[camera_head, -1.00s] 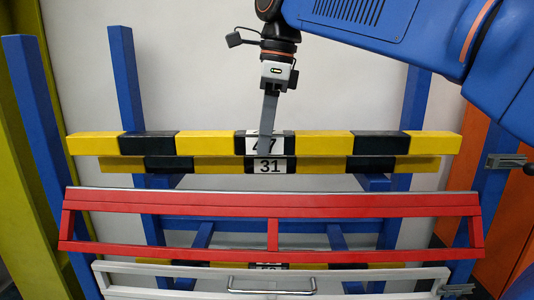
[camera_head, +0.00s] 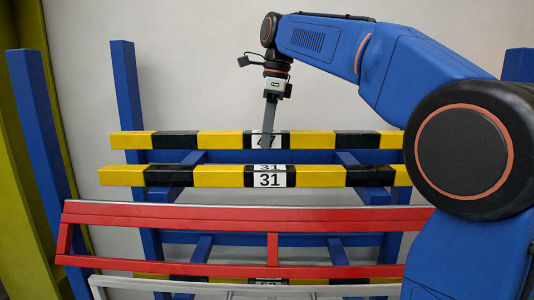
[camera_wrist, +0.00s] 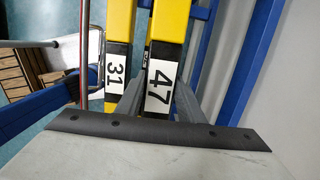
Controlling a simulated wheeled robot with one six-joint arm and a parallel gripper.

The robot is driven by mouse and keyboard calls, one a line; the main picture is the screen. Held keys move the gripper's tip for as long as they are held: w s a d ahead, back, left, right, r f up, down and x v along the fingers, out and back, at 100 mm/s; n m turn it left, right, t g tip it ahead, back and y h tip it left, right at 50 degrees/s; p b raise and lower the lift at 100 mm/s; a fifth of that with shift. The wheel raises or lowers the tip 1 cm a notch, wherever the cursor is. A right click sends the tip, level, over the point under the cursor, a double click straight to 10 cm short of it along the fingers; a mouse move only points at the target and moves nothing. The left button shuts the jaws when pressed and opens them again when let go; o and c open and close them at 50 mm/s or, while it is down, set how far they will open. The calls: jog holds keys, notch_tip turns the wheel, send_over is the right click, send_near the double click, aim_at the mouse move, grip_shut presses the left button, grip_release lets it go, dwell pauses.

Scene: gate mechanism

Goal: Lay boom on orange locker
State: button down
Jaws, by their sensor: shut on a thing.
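The boom numbered 47 (camera_head: 226,140) is a yellow and black bar, lying level across the upper part of a blue rack (camera_head: 126,95). My gripper (camera_head: 268,140) reaches down onto its middle and is shut on it. In the wrist view, the grey fingers (camera_wrist: 160,100) stand on both sides of boom 47 (camera_wrist: 171,25). A second bar, numbered 31 (camera_head: 222,177), lies in front of it and a little lower, apart from it. I cannot tell whether boom 47 bears on the rack's arms. I cannot make out the orange locker; my arm covers much of the right side.
A red frame (camera_head: 190,247) and a white frame (camera_head: 98,285) with a handle lie lower in front. Blue posts (camera_head: 38,130) rise at the left. A pale wall (camera_head: 200,60) stands behind. A wooden slatted thing (camera_wrist: 25,68) shows in the wrist view.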

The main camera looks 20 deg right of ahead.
jog(key=w+d+f, duration=0.1)
jog(key=w+f, duration=0.4)
jog(key=f, duration=0.1)
jog(key=shift+d+f, duration=0.25)
jog(key=shift+d, duration=0.05)
dwell(0.6)
jog(key=shift+f, duration=0.15)
jog(key=c, duration=1.6)
grip_release()
jog(key=shift+f, duration=0.1)
jog(key=o, duration=0.4)
jog(key=shift+s, duration=0.1)
